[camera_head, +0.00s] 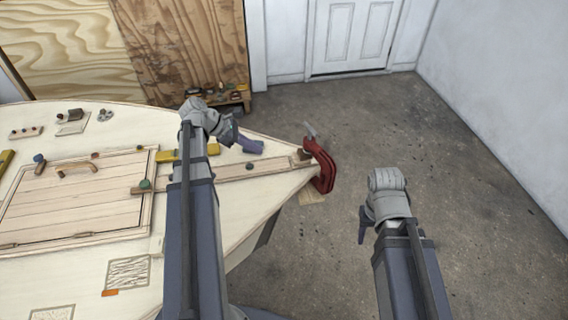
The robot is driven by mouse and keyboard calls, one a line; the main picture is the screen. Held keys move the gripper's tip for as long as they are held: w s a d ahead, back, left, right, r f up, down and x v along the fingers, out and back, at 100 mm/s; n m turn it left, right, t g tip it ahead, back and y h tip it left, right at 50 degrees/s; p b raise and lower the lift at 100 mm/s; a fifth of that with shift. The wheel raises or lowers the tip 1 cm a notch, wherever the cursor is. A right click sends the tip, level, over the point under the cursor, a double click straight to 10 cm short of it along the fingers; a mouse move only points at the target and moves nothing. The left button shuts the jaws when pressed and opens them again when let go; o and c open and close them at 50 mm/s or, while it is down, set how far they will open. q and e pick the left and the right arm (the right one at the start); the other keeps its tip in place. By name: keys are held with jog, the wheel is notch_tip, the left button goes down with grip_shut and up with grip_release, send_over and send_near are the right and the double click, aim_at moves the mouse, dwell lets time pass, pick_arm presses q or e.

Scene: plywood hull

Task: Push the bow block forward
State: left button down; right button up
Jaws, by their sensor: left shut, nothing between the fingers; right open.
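A small brown wooden block, seemingly the bow block (304,155), sits at the pointed right end of the pale plywood hull (255,205), close beside a red clamp (326,165). My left gripper (260,148) is shut and empty over the hull's foredeck. Its purple fingers point right toward the block, with a gap between them. My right gripper (362,236) is open and empty. It is over the bare floor to the right of the hull, apart from everything. The clamp partly hides the bow tip.
A wooden strip (250,168) runs along the foredeck to the bow. A hatch (75,195) and several small tools lie on the left deck. A low bench with items (232,97) stands behind the hull. The floor (470,190) at right is clear.

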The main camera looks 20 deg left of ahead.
aim_at(297, 157)
pick_arm(q)
jog(key=shift+a+n+t, duration=0.3)
jog(key=shift+a+n, duration=0.3)
jog(key=shift+a, duration=0.35)
jog(key=b+x, duration=0.7)
jog(key=x, duration=0.3)
jog(key=shift+s+d+f+b, duration=0.1)
jog(key=shift+f+b, duration=0.15)
jog(key=shift+b, duration=0.1)
jog(key=w+d, duration=0.1)
jog(key=d, duration=0.1)
jog(key=shift+w+d+r, duration=0.3)
jog(key=shift+w, duration=0.1)
jog(key=shift+w+d, duration=0.25)
jog(key=shift+d, duration=0.2)
jog(key=shift+w+d, duration=0.4)
jog(key=shift+d, duration=0.25)
jog(key=shift+w+d, duration=0.45)
jog(key=shift+d, duration=0.2)
